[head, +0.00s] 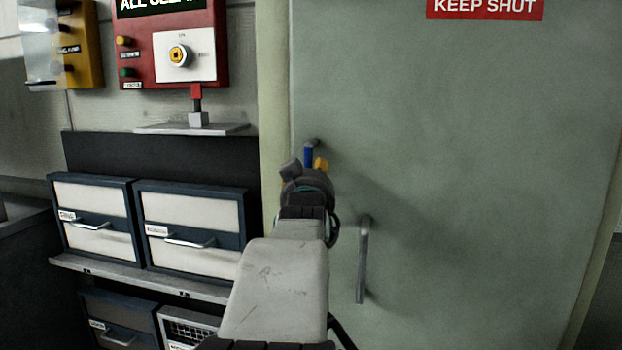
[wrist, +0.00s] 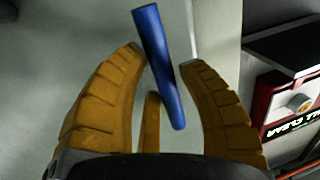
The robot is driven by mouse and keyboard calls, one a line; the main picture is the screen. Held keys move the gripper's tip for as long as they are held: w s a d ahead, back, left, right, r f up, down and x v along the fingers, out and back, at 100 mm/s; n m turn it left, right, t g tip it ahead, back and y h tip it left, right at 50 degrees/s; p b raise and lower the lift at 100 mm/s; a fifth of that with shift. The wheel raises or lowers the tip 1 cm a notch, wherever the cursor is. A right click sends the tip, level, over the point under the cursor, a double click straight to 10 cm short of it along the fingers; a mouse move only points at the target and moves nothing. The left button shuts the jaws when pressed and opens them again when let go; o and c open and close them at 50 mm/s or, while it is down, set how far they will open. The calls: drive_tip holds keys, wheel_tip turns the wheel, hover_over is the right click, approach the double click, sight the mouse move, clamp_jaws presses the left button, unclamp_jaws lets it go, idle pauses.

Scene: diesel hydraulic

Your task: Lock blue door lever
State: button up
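The blue door lever (head: 308,154) shows as a short blue bar, roughly upright, near the left edge of the grey-green door (head: 480,150). The dark wrist of my arm hides its lower part in the head view. In the wrist view the blue lever (wrist: 158,62) runs slantwise between the yellow fingers of my gripper (wrist: 165,58). The fingers are apart, one on each side of the lever, with narrow gaps showing. My gripper (head: 320,165) is mostly hidden behind my wrist in the head view; one yellow fingertip shows right of the lever.
A grey vertical handle (head: 363,258) is on the door, right of my arm. A red sign (head: 485,9) is above. A red control panel (head: 172,45), a small shelf (head: 190,129) and drawers (head: 190,228) stand left of the door frame (head: 274,80).

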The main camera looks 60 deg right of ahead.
clamp_jaws()
idle(0.3)
